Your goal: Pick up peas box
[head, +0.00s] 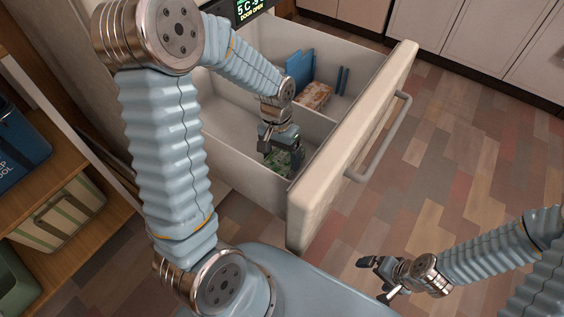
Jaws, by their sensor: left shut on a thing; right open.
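A green peas box (283,160) lies in the near compartment of the open drawer (232,125). My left gripper (278,150) reaches down into that compartment and is shut on the peas box, covering part of it. The print on the box is too small to read. My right gripper (377,281) is open and empty, above the floor outside the drawer at the lower right.
A patterned brown box (313,95) and a blue item (299,68) are in the drawer's far compartment, beyond a divider. The drawer front (350,145) has a grey handle (384,137). Shelves with bins (58,214) stand at the left. The wooden floor at the right is clear.

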